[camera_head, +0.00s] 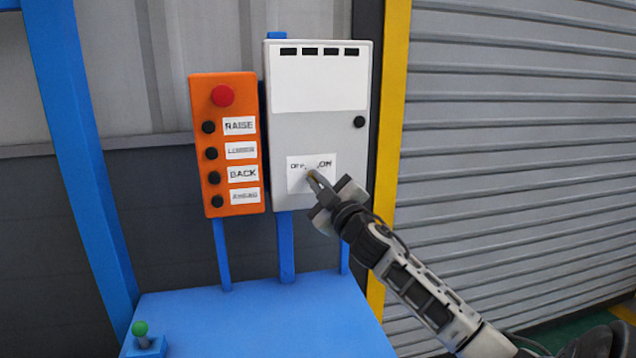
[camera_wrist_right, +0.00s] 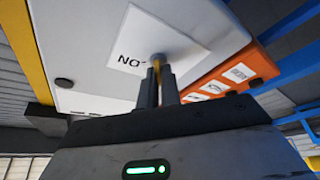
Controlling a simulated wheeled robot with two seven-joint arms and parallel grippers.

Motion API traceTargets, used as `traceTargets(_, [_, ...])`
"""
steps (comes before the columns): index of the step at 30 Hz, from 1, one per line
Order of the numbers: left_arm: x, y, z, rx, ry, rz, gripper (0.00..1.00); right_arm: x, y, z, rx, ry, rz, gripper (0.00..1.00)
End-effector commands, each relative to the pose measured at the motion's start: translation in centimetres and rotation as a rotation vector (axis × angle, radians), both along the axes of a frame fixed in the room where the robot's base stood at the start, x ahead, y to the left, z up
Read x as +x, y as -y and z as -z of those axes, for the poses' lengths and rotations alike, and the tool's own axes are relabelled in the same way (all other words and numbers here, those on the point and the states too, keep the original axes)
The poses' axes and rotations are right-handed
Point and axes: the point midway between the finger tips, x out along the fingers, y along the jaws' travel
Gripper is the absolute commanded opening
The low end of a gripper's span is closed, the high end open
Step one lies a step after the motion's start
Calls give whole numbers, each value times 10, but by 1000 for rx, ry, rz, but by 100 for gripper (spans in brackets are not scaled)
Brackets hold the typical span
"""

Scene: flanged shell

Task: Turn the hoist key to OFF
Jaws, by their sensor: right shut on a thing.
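The white control box (camera_head: 320,130) has a small label reading OFF at left and ON at right. The hoist key sits in the middle of this label (camera_head: 297,181). My right gripper (camera_head: 313,176) reaches in from the lower right and is shut on the key. In the right wrist view the fingers (camera_wrist_right: 157,88) stand on both sides of the brass-coloured key (camera_wrist_right: 155,80), in front of a grey round lock (camera_wrist_right: 157,59). ON shows upside down beside it; OFF is mostly hidden. I cannot tell which way the key points. My left gripper is not in view.
An orange button panel (camera_head: 225,145) with a red button (camera_head: 222,96) and several black buttons stands just left of the box. A blue table (camera_head: 260,320) lies below, with a green-topped knob (camera_head: 140,328). A yellow post (camera_head: 392,120) and a grey shutter (camera_head: 520,150) are at right.

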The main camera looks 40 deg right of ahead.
Motion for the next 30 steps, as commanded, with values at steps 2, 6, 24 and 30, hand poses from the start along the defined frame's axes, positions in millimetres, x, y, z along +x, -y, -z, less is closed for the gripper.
traceTargets(2, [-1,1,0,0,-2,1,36,0,0,2,2,-4,1,22])
traceTargets(6, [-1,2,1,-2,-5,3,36,0,0,1,2,-2,1,27])
traceTargets(24, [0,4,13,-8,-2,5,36,-63,-15,24,3,-6,-1,27])
traceTargets(30, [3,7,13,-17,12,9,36,-106,-24,35,3,-6,1,27])
